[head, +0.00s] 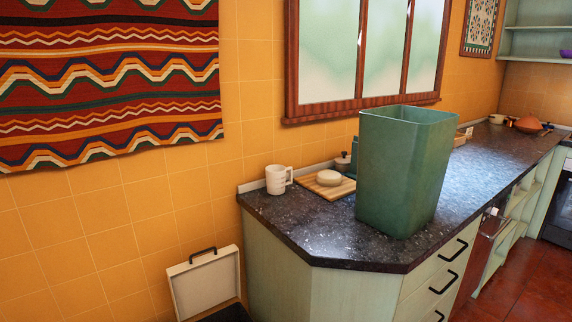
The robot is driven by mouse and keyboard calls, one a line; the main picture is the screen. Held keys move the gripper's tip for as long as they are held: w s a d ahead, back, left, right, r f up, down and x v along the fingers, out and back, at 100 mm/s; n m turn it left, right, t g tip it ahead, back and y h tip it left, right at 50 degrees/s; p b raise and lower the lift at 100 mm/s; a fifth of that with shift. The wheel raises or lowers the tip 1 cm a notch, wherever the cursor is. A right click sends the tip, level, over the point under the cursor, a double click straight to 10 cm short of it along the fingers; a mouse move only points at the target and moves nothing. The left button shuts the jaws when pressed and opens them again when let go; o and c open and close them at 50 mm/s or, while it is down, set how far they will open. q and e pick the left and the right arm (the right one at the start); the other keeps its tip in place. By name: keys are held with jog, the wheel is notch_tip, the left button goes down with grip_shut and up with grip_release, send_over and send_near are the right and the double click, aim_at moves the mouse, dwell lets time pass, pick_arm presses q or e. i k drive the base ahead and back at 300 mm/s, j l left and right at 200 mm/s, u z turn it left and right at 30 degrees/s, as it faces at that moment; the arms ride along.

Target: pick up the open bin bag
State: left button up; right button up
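No bin bag can be made out for certain. A tall green open-topped bin (400,178) stands upright on the dark speckled countertop (330,236), near its front corner. Its inside is mostly hidden by its front wall, and I cannot tell whether a bag lies in it. Neither of my grippers is in view.
A white mug (278,180) and a wooden board (325,187) with a pale round item (329,177) stand left of the bin. A pale panel with a black handle (204,280) leans low by the wall. Red floor (520,285) is clear at right.

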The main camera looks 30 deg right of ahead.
aim_at(404, 152)
jog(key=z, duration=1.7)
jog(key=i+l+u, duration=0.25)
jog(key=i+l, duration=0.2)
jog(key=l, duration=0.2)
